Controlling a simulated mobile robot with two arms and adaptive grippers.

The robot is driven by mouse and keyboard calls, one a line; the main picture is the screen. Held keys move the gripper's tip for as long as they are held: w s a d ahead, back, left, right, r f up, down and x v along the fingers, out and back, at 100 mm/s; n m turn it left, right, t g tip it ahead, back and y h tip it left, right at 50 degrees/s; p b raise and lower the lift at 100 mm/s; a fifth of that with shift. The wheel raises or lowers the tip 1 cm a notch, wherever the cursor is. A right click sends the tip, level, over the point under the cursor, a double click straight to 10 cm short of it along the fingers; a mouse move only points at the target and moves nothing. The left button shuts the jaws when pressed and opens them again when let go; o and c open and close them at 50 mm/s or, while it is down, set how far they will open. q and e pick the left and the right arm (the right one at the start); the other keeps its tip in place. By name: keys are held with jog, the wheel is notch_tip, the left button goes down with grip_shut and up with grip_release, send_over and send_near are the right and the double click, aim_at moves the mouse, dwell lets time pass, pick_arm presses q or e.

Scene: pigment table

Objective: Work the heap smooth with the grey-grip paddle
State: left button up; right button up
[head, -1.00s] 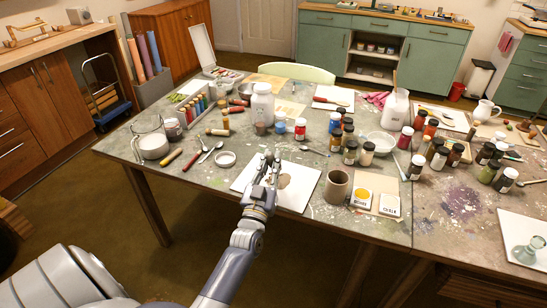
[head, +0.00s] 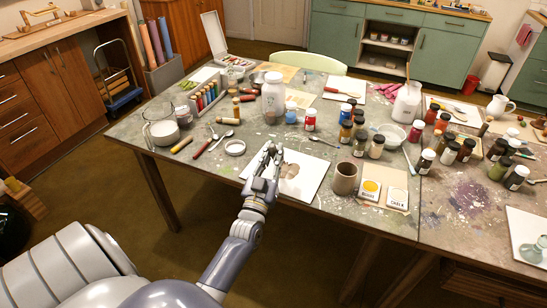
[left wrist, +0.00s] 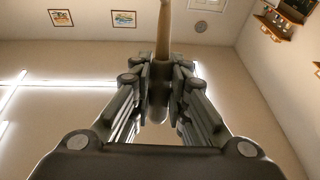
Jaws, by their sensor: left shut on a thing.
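My left gripper (head: 268,160) is over the left part of a white sheet or slab (head: 312,164) near the table's front edge. A small brownish heap (head: 290,171) lies on that slab, right beside the gripper and partly hidden by it. In the left wrist view the gripper (left wrist: 160,85) is shut on the paddle (left wrist: 164,30); its grey grip (left wrist: 157,108) sits between the fingers and a tan shaft runs on past the fingertips. The paddle's working end is out of that view, and I cannot make it out in the head view. My right gripper is not in view.
Several pigment jars (head: 360,140) crowd behind.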

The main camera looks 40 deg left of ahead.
pick_arm(q)
jog(key=shift+w+a+b, duration=1.45)
jog(key=shift+w+b, duration=0.1)
jog(key=shift+w, duration=2.1)
jog(key=s+d+p, duration=0.1)
jog(key=s+p, duration=0.4)
jog(key=s, duration=0.3)
jog(key=shift+s+d, duration=0.35)
notch_tip(320, 180, up, 6)
jog(key=p, duration=0.5)
jog(key=shift+p, duration=0.3)
jog(key=shift+r, duration=0.1)
